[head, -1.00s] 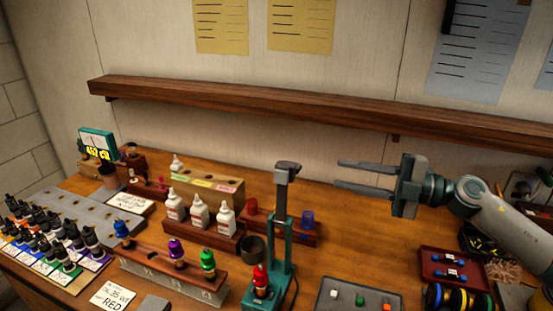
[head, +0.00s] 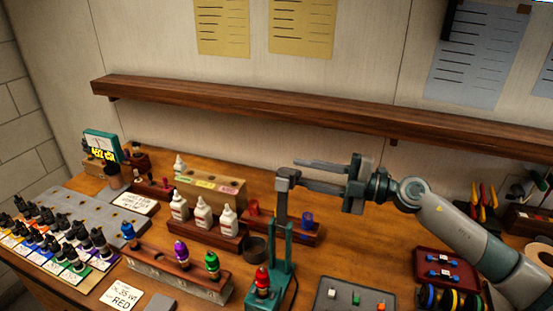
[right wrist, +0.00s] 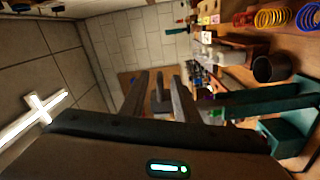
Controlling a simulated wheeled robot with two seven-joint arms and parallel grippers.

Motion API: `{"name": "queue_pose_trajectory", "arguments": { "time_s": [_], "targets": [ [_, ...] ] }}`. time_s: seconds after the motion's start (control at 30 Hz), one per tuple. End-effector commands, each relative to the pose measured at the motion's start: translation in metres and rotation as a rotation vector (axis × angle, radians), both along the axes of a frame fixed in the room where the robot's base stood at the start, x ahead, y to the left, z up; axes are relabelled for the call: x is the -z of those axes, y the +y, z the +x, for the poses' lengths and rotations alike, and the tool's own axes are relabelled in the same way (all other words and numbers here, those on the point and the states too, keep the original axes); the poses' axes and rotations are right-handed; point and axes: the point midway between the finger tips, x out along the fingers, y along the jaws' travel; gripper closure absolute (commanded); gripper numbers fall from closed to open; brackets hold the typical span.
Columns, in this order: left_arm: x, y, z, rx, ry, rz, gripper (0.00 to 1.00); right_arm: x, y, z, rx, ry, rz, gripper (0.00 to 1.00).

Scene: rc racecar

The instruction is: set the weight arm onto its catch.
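The weight arm (head: 282,205) is a dark grey bar with a blocky head. It stands upright in a teal stand (head: 290,245) that holds a red-topped bottle (head: 262,282) at its foot. I cannot make out the catch clearly. My right gripper (head: 300,173) reaches in from the right, its fingers apart at the height of the arm's head. The nearer finger overlaps the head in the head view; I cannot tell whether they touch. In the right wrist view, a dark block (right wrist: 158,88) shows between the spread fingers (right wrist: 160,82). My left gripper is out of view.
A wooden shelf (head: 300,105) runs along the wall behind. A grey tray (head: 345,295) and a dark red tray (head: 447,268) lie to the right.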

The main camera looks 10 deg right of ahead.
Motion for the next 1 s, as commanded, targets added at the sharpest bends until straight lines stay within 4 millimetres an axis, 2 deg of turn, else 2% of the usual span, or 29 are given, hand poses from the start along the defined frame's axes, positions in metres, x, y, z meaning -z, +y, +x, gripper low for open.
{"name": "queue_pose_trajectory", "arguments": {
  "time_s": [0.03, 0.1, 0.4, 0.6, 0.87, 0.9, 1.0],
  "targets": [
    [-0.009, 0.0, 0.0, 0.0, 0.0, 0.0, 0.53, -0.006, 0.009, 0.005, -0.002, 0.0, 0.004, 0.72],
    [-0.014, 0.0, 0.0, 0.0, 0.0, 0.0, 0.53, -0.005, 0.02, 0.012, -0.003, 0.0, 0.004, 0.72],
    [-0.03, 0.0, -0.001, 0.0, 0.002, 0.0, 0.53, -0.003, 0.053, 0.035, -0.002, 0.001, 0.002, 0.72],
    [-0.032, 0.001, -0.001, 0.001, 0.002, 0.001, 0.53, -0.001, 0.06, 0.04, -0.001, 0.001, 0.001, 0.72],
    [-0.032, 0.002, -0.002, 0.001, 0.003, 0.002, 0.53, 0.0, 0.061, 0.04, -0.001, 0.0, -0.001, 0.72],
    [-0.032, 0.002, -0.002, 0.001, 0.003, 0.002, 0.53, 0.0, 0.061, 0.04, -0.001, 0.0, -0.001, 0.77],
    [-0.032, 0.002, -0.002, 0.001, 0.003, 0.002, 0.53, 0.0, 0.061, 0.04, -0.001, 0.0, -0.001, 1.0]
  ]
}}
